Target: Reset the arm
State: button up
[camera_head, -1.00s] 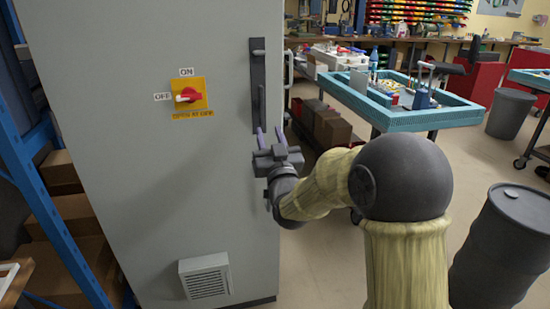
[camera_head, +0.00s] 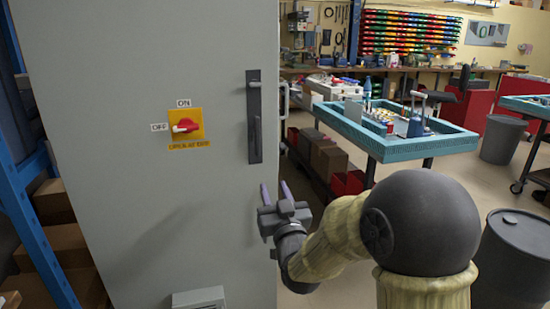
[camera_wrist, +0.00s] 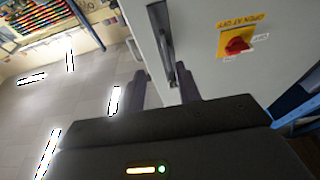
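My gripper (camera_head: 274,194) is in front of the lower right part of a grey cabinet (camera_head: 110,80), below its door handle. Its two purple-grey fingers are apart with nothing between them. The dark vertical handle (camera_head: 254,117) lies against the door's right edge, and the door is shut. A red rotary switch (camera_head: 186,127) on a yellow plate points towards the OFF label. In the wrist view the fingers (camera_wrist: 163,90) are spread, with the handle (camera_wrist: 168,50) beyond them and the switch (camera_wrist: 238,45) at upper right.
A teal-edged workbench (camera_head: 400,145) with tools stands behind on the right. A dark barrel (camera_head: 512,260) stands at the right front. A blue rack (camera_head: 35,225) with cardboard boxes (camera_head: 60,250) is left of the cabinet. Open floor lies between the bench and barrel.

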jog(key=s+d+f+m+g+h, duration=0.1)
jog(key=s+d+f+g+h, duration=0.15)
jog(key=d+f+g, duration=0.35)
jog(key=s+d+f+g+h, duration=0.1)
jog(key=s+d+f+g, duration=0.25)
jog(key=f, duration=0.45)
jog(key=s+d+f+m+g+h, duration=0.1)
jog(key=s+d+f+g, duration=0.25)
jog(key=s, duration=0.55)
jog(key=s+d+f+m+g+h, duration=0.1)
jog(key=s+d+f+g, duration=0.3)
jog(key=s, duration=0.5)
notch_tip(320, 180, up, 28)
jog(key=a+p, duration=0.1)
jog(key=p, duration=2.6)
jog(key=shift+w+g+p, duration=0.3)
jog(key=shift+g+p, duration=0.05)
jog(key=shift+g, duration=0.05)
